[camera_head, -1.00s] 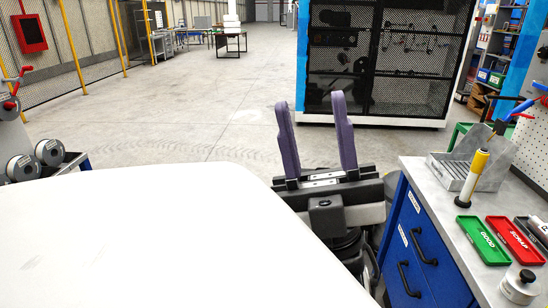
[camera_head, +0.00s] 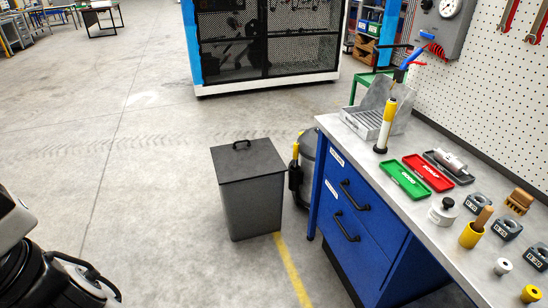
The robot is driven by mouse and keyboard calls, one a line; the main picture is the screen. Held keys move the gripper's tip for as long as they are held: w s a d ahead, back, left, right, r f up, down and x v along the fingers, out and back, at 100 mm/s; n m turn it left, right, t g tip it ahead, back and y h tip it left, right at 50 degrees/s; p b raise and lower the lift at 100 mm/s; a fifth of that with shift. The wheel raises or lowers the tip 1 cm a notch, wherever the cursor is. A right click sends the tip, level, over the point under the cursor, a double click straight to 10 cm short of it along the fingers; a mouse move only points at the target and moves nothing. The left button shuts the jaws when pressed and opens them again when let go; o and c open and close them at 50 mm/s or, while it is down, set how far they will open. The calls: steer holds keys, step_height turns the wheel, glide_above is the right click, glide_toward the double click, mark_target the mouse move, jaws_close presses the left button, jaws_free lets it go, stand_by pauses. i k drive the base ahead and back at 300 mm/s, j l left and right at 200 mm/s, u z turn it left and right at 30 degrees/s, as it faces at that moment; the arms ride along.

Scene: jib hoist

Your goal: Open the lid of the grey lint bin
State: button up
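The grey lint bin (camera_head: 252,207) stands upright on the floor, left of the blue drawer cabinet. Its dark flat lid (camera_head: 248,161) lies closed on top, with a small black handle (camera_head: 241,144) near the lid's far edge. My gripper is outside the current view; only part of my arm shows at the lower left, well apart from the bin.
The blue cabinet (camera_head: 352,222) with its bench top (camera_head: 403,204) stands close to the bin's right. A grey canister (camera_head: 308,160) with a yellow handle sits between them. A yellow floor line (camera_head: 291,266) runs in front. The floor left of the bin is clear.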

mark_target(245, 159)
steer(key=u, duration=0.25)
steer(key=i+z, duration=0.2)
steer(key=z, duration=0.2)
steer(key=i+j+z, duration=0.15)
steer(key=z, duration=0.2)
steer(key=i+j+z, duration=0.4)
steer(key=i+j, duration=0.65)
steer(key=j, duration=0.15)
steer(key=i+j, duration=0.6)
steer(key=j, duration=0.25)
steer(key=i+j, duration=0.3)
steer(key=j, duration=0.15)
steer(key=l+z, duration=0.05)
